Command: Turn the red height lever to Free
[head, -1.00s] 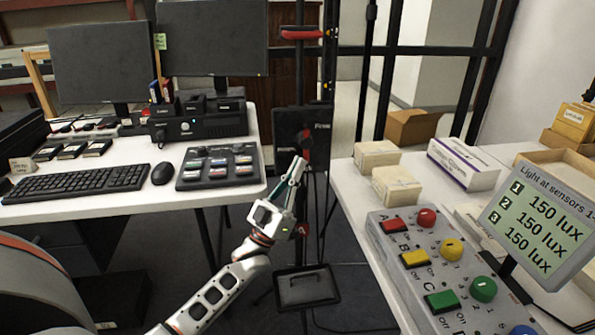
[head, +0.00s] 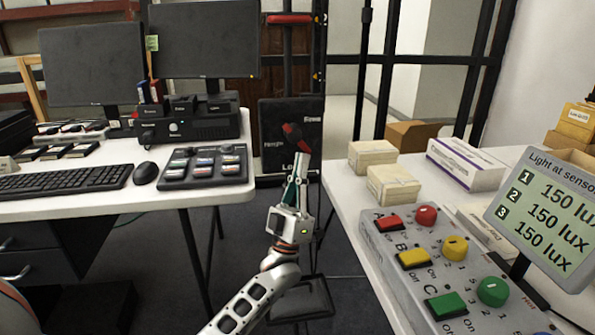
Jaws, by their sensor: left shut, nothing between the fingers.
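The red height lever (head: 295,133) sits on a black panel (head: 269,112) on the dark upright frame between the two tables. It lies tilted, from upper left to lower right. White labels surround it at upper right, left and bottom; they are blurred, and I cannot surely read which is Free. My left gripper (head: 301,158) reaches up from below, its fingers shut with nothing between them. Its tips are at the lower right end of the lever and overlap the bottom label; I cannot tell whether they touch the lever. My right gripper is not in view.
The left table (head: 215,198) holds monitors, a keyboard (head: 70,181) and a button panel (head: 205,166). The right table (head: 345,178) holds cartons (head: 391,183), a grey control box (head: 385,243) and a lux display (head: 540,220). A narrow gap between the tables leaves room for my arm.

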